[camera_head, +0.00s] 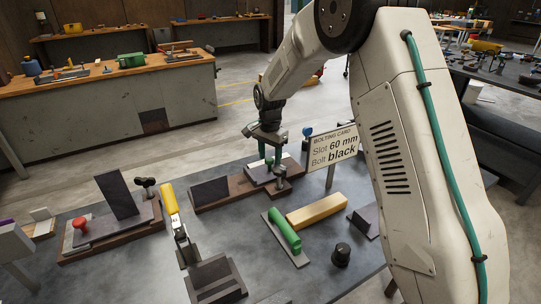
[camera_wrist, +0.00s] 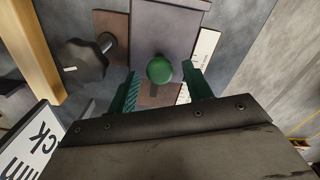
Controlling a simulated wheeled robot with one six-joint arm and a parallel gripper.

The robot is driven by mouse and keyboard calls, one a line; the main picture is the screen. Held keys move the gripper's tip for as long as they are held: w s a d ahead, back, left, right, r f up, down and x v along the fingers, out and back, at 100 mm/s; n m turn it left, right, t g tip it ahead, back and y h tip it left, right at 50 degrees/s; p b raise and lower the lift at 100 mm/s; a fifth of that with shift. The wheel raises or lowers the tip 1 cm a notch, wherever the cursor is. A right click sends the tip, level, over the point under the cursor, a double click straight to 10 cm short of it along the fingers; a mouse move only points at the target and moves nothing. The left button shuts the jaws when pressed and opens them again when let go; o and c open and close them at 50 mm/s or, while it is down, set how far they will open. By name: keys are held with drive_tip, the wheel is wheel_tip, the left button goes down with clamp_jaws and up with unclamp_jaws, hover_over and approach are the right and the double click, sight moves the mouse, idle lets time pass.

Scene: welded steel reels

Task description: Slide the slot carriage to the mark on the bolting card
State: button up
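The bolting card (camera_head: 333,146) reads "Slot 60 mm" and "Bolt black"; part of it shows in the wrist view (camera_wrist: 28,150). The slot carriage, a grey plate (camera_wrist: 170,25) with a round green knob (camera_wrist: 160,70), sits on a brown base (camera_head: 207,199). A white scale strip (camera_wrist: 206,55) runs beside the plate; its marks are too small to read. My gripper (camera_head: 268,158) is over the carriage. In the wrist view its green fingers (camera_wrist: 160,88) are apart, one each side of the knob, with gaps showing.
A black lobed knob (camera_wrist: 88,60) stands left of the carriage in the wrist view. A yellow-handled lever (camera_head: 170,198) and another fixture with a red knob (camera_head: 79,224) stand left.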

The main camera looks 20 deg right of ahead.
sight(270, 159)
wheel_tip(270, 159, up, 8)
drive_tip(key=shift+f, duration=0.1)
idle(0.4)
idle(0.4)
drive_tip(key=s+n, duration=0.1)
drive_tip(key=s, duration=0.1)
drive_tip(key=s+n+g, duration=0.1)
drive_tip(key=s, duration=0.1)
drive_tip(key=s+n, duration=0.2)
drive_tip(key=shift+s+d+f, duration=0.25)
drive_tip(key=shift+s+f, duration=0.05)
drive_tip(key=shift+s, duration=0.1)
drive_tip(key=s+d+r+n, duration=0.1)
drive_tip(key=s+r, duration=0.3)
drive_tip(key=s, duration=0.8)
drive_tip(key=s+d+r+n+t, duration=0.1)
drive_tip(key=s+r+n, duration=0.2)
drive_tip(key=s, duration=1)
drive_tip(key=s+d+r+n+t, duration=0.1)
drive_tip(key=s+r+n, duration=0.2)
drive_tip(key=s, duration=0.9)
wheel_tip(270, 159, up, 3)
drive_tip(key=shift+s+f, duration=0.15)
